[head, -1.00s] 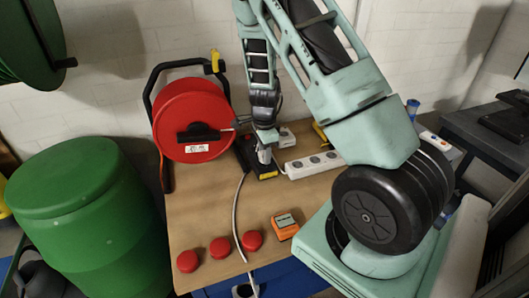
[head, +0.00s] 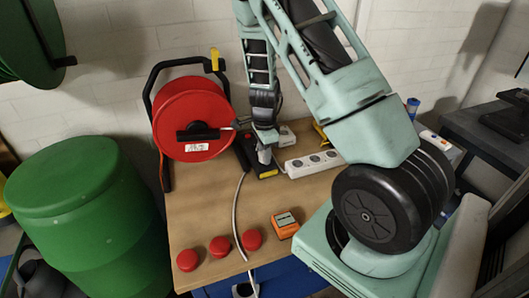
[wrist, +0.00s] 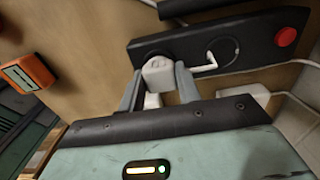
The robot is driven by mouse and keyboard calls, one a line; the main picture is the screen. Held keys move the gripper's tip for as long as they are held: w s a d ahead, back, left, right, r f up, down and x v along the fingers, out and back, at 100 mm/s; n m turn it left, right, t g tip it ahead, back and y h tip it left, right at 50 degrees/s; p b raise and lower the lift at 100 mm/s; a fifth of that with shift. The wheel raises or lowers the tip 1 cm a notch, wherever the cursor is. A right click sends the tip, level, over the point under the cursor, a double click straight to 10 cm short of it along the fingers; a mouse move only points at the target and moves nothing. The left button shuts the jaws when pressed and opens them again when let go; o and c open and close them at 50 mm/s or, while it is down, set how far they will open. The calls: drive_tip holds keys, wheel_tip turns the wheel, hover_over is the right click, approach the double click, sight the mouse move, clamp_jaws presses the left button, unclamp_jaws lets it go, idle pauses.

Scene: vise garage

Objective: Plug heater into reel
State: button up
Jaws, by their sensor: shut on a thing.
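The red cable reel (head: 188,108) stands in its black frame at the back left of the table. A black socket box (head: 245,143) is beside it; in the wrist view the box (wrist: 262,38) shows a round socket and a red button. My gripper (wrist: 158,92) is shut on a white plug (wrist: 157,70), which overlaps the box's near edge. I cannot tell whether the plug is in a socket. In the head view my gripper (head: 264,154) is over the box and hides part of it. A pale cable (head: 236,215) runs from there over the table's front edge. The heater is not clearly seen.
A white power strip (head: 313,163) lies right of the box. An orange device (head: 285,225) and red round objects (head: 221,246) lie near the front edge. A green barrel (head: 85,220) stands left of the table. The middle of the table (head: 200,205) is mostly clear.

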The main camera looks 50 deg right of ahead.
drive_tip(key=shift+f, duration=0.3)
drive_tip(key=o, duration=1)
wheel_tip(320, 180, up, 18)
drive_tip(key=shift+f+b, duration=0.25)
drive_tip(key=shift+b, duration=0.05)
